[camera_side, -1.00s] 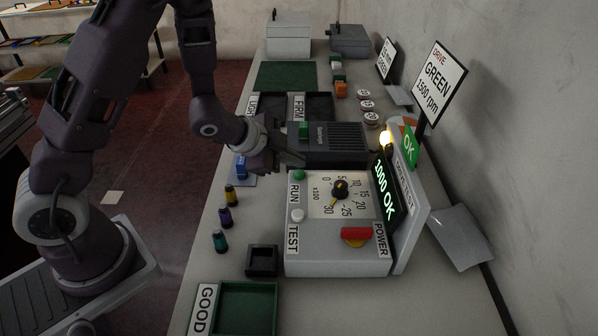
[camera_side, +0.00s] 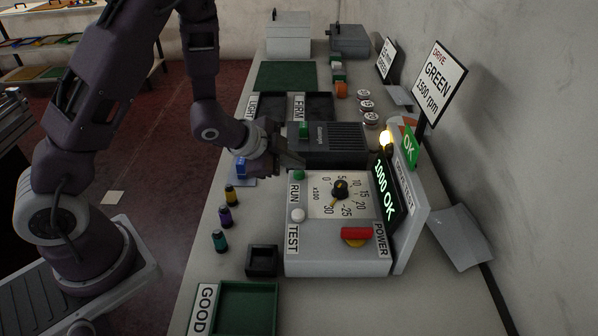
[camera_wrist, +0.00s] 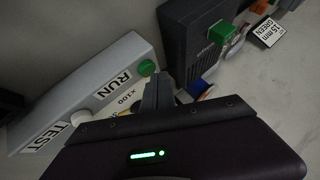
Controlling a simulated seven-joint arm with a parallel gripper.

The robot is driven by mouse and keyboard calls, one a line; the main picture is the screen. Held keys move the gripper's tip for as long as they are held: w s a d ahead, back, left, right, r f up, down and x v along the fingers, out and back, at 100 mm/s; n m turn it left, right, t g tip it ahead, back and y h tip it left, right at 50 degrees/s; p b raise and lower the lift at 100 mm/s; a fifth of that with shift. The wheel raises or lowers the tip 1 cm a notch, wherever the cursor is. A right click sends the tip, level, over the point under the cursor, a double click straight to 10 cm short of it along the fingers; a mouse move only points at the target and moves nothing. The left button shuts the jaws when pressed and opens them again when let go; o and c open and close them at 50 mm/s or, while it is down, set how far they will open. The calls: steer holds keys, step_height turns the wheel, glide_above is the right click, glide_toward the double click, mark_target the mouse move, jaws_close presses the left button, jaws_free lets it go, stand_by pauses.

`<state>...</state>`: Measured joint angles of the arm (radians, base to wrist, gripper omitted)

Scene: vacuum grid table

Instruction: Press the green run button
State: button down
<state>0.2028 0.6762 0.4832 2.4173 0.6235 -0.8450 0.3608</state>
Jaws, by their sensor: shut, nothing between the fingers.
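The green run button (camera_side: 298,175) sits on the top left corner of the grey control box (camera_side: 330,263), beside the RUN label (camera_side: 293,194).
A white TEST button (camera_side: 298,215), a dial (camera_side: 341,190) and a red power switch (camera_side: 356,234) share the box. A dark ribbed unit (camera_side: 340,140) stands just behind the box.

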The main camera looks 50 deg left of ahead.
mark_target(295, 174)
steer(key=shift+f, duration=0.55)
stand_by(0.6)
steer(key=shift+r, duration=0.95)
steer(key=shift+r, duration=2.5)
